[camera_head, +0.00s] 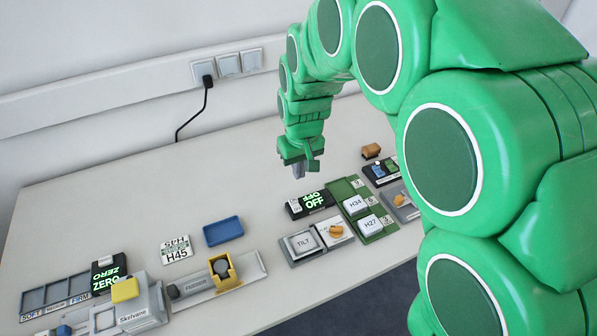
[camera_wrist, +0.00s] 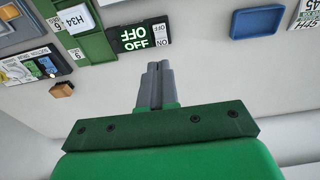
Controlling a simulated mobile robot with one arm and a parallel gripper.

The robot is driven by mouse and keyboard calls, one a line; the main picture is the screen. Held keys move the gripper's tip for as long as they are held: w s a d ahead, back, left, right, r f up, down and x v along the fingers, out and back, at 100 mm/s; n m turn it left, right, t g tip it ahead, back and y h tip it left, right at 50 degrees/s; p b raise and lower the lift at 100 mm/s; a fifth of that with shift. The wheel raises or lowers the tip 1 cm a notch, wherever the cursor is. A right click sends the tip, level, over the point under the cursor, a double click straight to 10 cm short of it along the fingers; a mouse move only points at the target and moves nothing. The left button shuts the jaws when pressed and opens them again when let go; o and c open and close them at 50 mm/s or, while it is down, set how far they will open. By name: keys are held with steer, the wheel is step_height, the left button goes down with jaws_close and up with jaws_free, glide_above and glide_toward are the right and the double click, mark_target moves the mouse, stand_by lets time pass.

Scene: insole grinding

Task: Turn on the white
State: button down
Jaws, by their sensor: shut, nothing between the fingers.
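A black box with a lit green OFF display (camera_head: 315,201) lies on the table, with a small white switch (camera_head: 295,205) on its left part. In the wrist view the same box (camera_wrist: 135,38) appears upside down, and its white switch (camera_wrist: 162,34) carries ON and OFF lettering. My gripper (camera_head: 308,172) is above the table, behind the box in the head view, and apart from it. In the wrist view its grey fingers (camera_wrist: 157,68) are together with nothing between them, pointing toward the box.
A green board (camera_head: 362,209) with white H34 and H27 blocks stands right of the box. A TILT button unit (camera_head: 301,243) lies in front. A blue tray (camera_head: 223,231) lies left. A brown block (camera_head: 371,151) sits behind right. Bare table lies between my gripper and the wall.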

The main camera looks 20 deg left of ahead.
mark_target(293, 200)
steer(key=shift+a, duration=0.1)
steer(key=shift+w+a+r+t+y, duration=0.1)
steer(key=shift+w+a+t+y, duration=0.2)
steer(key=shift+w+a, duration=0.05)
stand_by(0.3)
steer(key=f, duration=0.4)
steer(key=w+a+f, duration=0.1)
steer(key=f, duration=0.9)
steer(key=shift+w+a, duration=0.4)
steer(key=shift+w+f, duration=0.1)
steer(key=shift+f, duration=0.05)
stand_by(0.5)
